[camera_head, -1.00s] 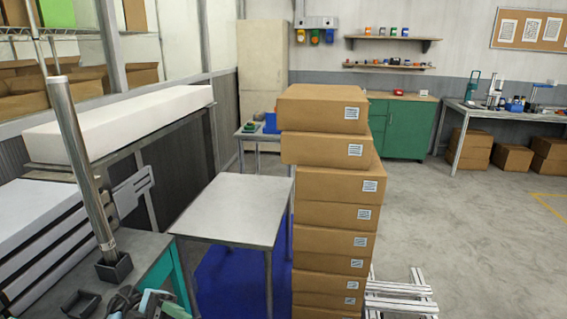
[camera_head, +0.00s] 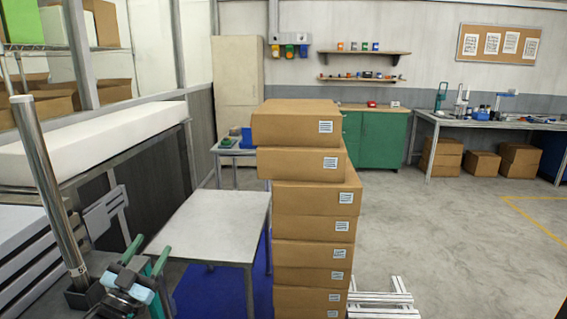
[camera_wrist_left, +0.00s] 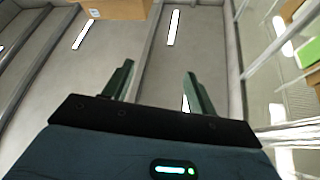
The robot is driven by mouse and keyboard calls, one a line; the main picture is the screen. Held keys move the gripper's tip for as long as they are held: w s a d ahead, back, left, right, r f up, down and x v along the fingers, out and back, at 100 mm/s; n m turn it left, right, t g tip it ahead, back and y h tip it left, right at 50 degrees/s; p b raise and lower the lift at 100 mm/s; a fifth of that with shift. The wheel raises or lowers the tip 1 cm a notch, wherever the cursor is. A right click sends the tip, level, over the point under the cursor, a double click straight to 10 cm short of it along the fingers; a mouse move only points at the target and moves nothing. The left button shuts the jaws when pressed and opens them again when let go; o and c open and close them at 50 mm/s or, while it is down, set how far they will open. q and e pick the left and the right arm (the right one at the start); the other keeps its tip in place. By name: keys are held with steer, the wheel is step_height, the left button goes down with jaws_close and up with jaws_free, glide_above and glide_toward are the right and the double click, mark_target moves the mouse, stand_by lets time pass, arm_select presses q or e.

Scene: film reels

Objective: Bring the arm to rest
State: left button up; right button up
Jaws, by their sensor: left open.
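My left gripper (camera_head: 148,256) shows at the lower left of the head view, with two green fingers pointing up and apart. It is open, with nothing between the fingers. In the left wrist view the open fingers (camera_wrist_left: 158,88) point towards a grey surface with bright light strips. My right gripper is not in view.
A metal post in a dark socket (camera_head: 88,296) stands just left of the gripper. A grey-topped table (camera_head: 212,222) is to its right, beside a tall stack of cardboard boxes (camera_head: 310,228). The floor (camera_head: 450,230) right of the stack is mostly open.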

arm_select(q)
steer(key=w+a+f+n+g+y, duration=0.1)
steer(key=a+f+n+g+y, duration=0.1)
steer(key=a+f+g+y, duration=0.3)
steer(key=w+a+f+n+g+y, duration=0.2)
steer(key=f+n+y, duration=0.15)
steer(key=f, duration=0.45)
steer(key=s+d+f+m, duration=0.1)
steer(key=s+d+f, duration=0.1)
steer(key=s+f, duration=0.2)
steer(key=s+d+f+g+h, duration=0.15)
steer(key=s+d+f, duration=0.35)
steer(key=s+f, duration=0.5)
steer(key=s+d+f+g, duration=0.1)
steer(key=s+d+f, duration=0.1)
steer(key=s, duration=0.8)
steer(key=s+d+f+g+h, duration=0.1)
steer(key=s+d, duration=0.4)
steer(key=s, duration=0.6)
steer(key=s+d+f+n+g, duration=0.1)
steer(key=s+d+f+g, duration=0.2)
steer(key=s, duration=0.8)
steer(key=shift+d+f+h, duration=0.4)
steer(key=shift+d+f, duration=0.2)
steer(key=shift+f, duration=0.25)
